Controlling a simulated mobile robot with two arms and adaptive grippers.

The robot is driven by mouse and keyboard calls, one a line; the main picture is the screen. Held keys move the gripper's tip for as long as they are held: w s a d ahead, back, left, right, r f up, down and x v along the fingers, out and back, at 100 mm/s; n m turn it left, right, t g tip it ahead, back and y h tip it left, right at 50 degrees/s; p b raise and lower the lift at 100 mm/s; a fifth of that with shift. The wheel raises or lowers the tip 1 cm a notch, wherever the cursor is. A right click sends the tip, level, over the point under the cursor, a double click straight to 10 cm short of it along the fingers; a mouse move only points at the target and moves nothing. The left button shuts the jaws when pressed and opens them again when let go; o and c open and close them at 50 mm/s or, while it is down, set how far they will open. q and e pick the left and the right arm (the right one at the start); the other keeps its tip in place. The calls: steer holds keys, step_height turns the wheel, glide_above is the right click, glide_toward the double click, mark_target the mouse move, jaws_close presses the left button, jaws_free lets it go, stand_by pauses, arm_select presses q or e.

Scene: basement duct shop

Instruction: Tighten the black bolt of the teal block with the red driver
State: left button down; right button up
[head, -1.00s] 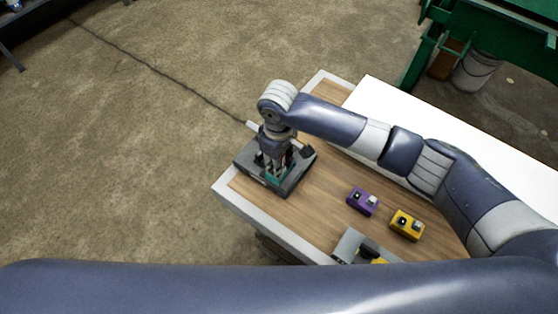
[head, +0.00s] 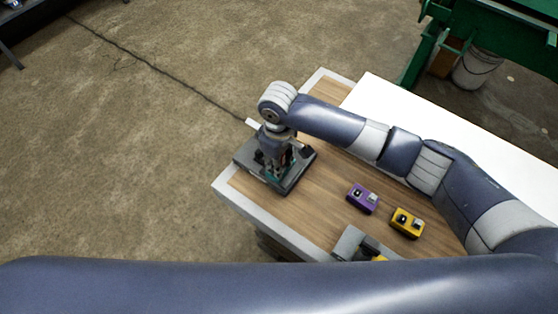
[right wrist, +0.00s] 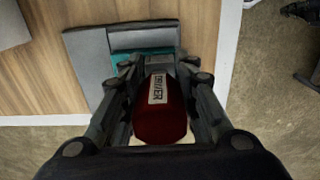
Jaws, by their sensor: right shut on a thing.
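My right gripper (head: 275,170) points down over the teal block (head: 269,177) at the left end of the bench. In the right wrist view it is shut on the red driver (right wrist: 160,112), whose handle carries a "DRIVER" label. The teal block (right wrist: 122,60) shows beyond the fingers, in a dark grey fixture (right wrist: 85,58). The black bolt and the driver's tip are hidden behind the handle and fingers, so I cannot tell whether they touch. My left gripper is out of view.
A purple block (head: 362,198) and a yellow block (head: 407,223) stand on the wooden bench (head: 318,205) to the right. A grey holder (head: 348,243) sits near the front edge, partly covered by my arm. A white surface (head: 375,92) lies behind.

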steer(key=shift+r+m+p, duration=0.1)
steer(key=shift+m+p, duration=1.1)
steer(key=shift+p, duration=0.4)
steer(key=shift+m+p, duration=0.4)
steer(key=shift+m, duration=0.1)
steer(key=shift+m+p, duration=1.2)
steer(key=shift+p, duration=0.1)
steer(key=shift+a+m, duration=0.1)
steer(key=shift+m, duration=0.5)
